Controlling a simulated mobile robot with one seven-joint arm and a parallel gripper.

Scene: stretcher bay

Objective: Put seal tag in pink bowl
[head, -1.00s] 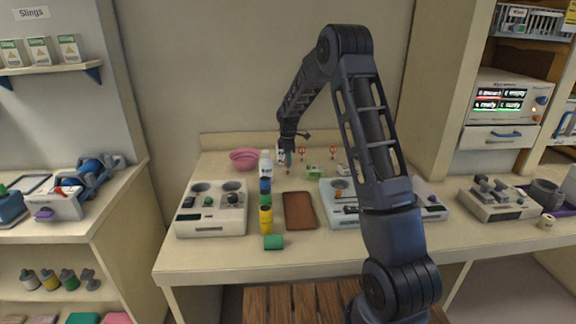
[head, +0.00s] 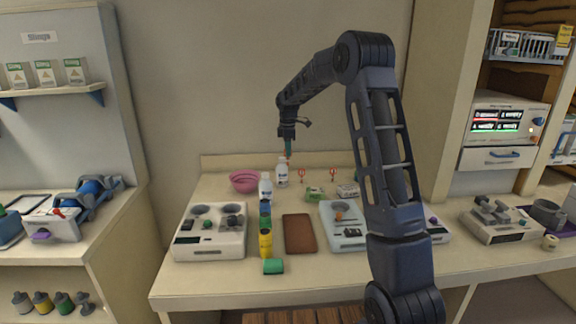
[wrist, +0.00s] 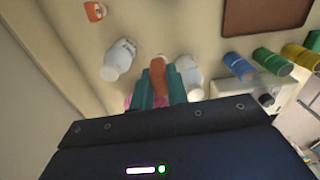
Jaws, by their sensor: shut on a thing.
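My gripper (head: 288,152) is raised above the back of the bench, pointing down. In the wrist view its teal fingers (wrist: 157,88) are shut on an orange-red piece, which looks like a seal tag (wrist: 157,68). In the head view the held piece is too small to make out. The pink bowl (head: 244,181) sits at the back left of the bench, left of and below my gripper. In the wrist view a pink sliver shows beside the fingers, mostly hidden.
Two white bottles, one at the back (head: 282,173) and one nearer (head: 265,187), stand right of the bowl. Two red tags (head: 301,174) (head: 333,173) stand further right.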

